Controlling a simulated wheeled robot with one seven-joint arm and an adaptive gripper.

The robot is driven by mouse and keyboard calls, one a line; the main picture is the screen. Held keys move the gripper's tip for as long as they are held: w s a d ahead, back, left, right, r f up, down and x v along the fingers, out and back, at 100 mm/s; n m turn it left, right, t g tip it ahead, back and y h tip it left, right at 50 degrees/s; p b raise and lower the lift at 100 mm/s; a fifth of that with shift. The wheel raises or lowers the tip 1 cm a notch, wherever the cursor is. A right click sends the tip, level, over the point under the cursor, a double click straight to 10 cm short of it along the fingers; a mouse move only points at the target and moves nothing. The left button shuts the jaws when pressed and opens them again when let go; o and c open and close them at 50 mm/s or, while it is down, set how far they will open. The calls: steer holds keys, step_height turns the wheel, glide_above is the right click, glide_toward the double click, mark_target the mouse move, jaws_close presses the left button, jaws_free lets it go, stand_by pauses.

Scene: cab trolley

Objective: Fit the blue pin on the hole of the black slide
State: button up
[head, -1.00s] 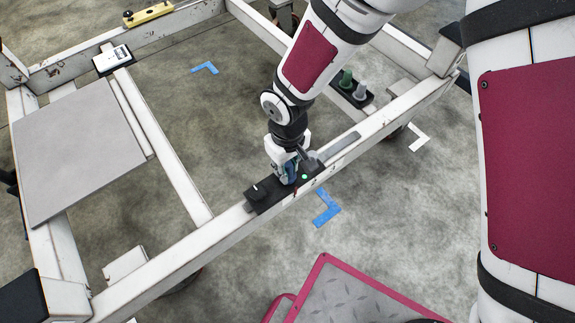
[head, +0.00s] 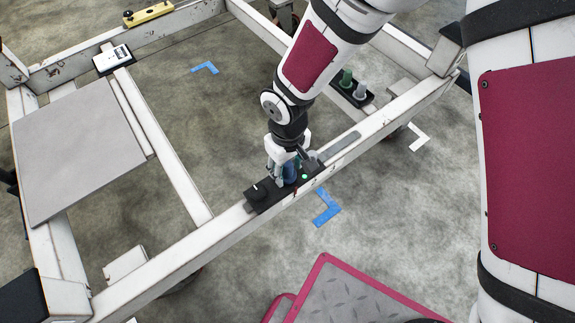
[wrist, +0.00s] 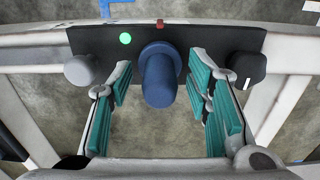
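The blue pin (wrist: 159,80) stands at the black slide (wrist: 210,42), its wide collar against the slide near a small red mark. The hole is hidden under the pin, so I cannot see how deep it sits. My gripper (wrist: 162,100) is open, with a teal-padded finger on each side of the pin and a visible gap to both. A green light (wrist: 125,38) glows on the slide. In the head view the pin (head: 290,172) shows between the fingers of my gripper (head: 283,180), above the slide (head: 262,200) on the trolley's front beam.
A grey knob (wrist: 82,70) and a black knob (wrist: 248,68) flank the pin on the slide. A black holder with green and grey pegs (head: 353,91) stands behind to the right. A grey plate (head: 75,150) lies on the trolley's left side.

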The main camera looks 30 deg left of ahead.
mark_target(288, 164)
step_height(288, 164, up, 12)
stand_by(0.7)
